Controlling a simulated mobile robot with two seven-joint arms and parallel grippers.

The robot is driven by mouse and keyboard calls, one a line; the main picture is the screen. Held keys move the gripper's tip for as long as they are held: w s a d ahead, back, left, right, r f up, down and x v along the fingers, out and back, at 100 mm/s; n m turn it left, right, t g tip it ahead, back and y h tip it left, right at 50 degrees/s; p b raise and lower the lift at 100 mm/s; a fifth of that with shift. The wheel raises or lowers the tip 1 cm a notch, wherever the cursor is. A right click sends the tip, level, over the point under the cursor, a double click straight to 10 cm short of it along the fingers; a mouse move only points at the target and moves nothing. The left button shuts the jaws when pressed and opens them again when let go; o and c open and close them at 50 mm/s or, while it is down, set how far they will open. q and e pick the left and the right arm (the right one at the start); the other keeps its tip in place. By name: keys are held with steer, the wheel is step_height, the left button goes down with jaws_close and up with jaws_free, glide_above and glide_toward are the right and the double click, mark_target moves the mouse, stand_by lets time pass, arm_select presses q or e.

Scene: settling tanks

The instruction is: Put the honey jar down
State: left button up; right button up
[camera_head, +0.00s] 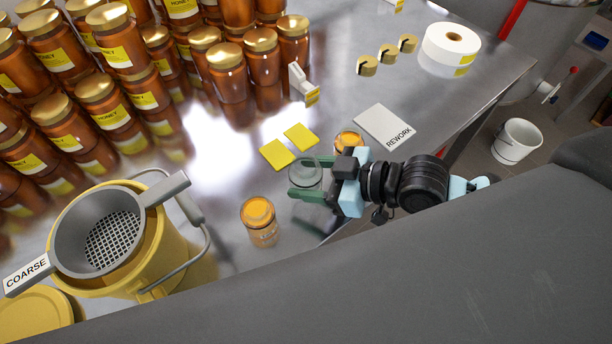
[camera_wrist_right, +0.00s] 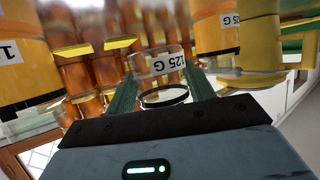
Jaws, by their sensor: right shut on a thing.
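My right gripper (camera_head: 305,178) is shut on a small clear glass jar, the honey jar (camera_head: 306,172), over the steel table. In the wrist view the honey jar (camera_wrist_right: 160,66) stands between the green fingers, with a white "125 G" label; it looks clear, with no honey seen in it. I cannot tell whether its base touches the table. A small amber jar (camera_head: 260,222) stands on the table to its lower left. Another small amber jar (camera_head: 348,140) is partly hidden behind the gripper. My left gripper is not in view.
Yellow labels (camera_head: 278,154) lie just beyond the held jar, and a white REWORK card (camera_head: 384,124) lies to the right. A yellow bucket (camera_head: 170,250) with a COARSE sieve (camera_head: 70,222) stands left. Stacked honey jars (camera_head: 228,75) fill the back left. The table's edge is close.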

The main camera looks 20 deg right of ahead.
mark_target(306, 180)
steer(key=shift+w, duration=0.15)
steer(key=shift+w+a+f, duration=0.1)
steer(key=shift+w+f, duration=0.7)
steer(key=shift+f, duration=0.25)
steer(key=shift+s+f, duration=0.1)
steer(key=shift+f, duration=0.45)
steer(key=o, duration=1.1)
steer(key=shift+o, duration=0.2)
